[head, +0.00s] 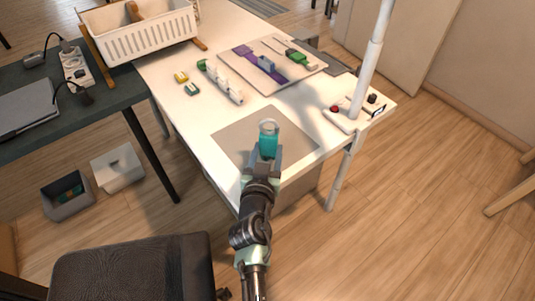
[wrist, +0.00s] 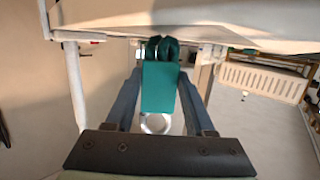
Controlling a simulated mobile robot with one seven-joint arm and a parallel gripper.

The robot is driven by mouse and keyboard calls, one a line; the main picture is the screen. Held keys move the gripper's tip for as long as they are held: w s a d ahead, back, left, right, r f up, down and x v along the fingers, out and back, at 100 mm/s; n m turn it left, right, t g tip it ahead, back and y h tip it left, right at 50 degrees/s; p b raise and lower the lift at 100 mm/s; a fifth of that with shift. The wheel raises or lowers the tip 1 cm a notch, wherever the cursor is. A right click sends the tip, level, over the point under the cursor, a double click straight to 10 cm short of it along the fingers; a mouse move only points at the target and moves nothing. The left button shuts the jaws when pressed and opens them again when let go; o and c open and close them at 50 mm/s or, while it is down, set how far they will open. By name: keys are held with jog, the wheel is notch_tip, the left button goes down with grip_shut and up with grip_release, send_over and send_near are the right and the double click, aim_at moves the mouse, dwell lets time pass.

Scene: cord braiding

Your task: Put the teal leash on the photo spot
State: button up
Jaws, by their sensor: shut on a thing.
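The teal leash (head: 268,143) is in my gripper (head: 265,158) in the head view, over the middle-right of a flat grey-beige square on the white table, which looks like the photo spot (head: 232,136). In the wrist view the leash (wrist: 160,88) shows as a flat teal piece with dark green loops at its far end and a pale ring at its near end. My gripper (wrist: 160,100) is shut on it, one finger on each side. The leash appears held up off the square; the exact gap cannot be told.
A white board with purple and green cord pieces (head: 262,66) lies behind the square. A pale rack with a green end (head: 222,82) and small yellow-green pieces (head: 186,83) lie left of it. A white basket (head: 140,30) stands far left. A white pole (head: 371,60) rises at right.

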jog(key=shift+f, duration=0.1)
jog(key=o, duration=1.3)
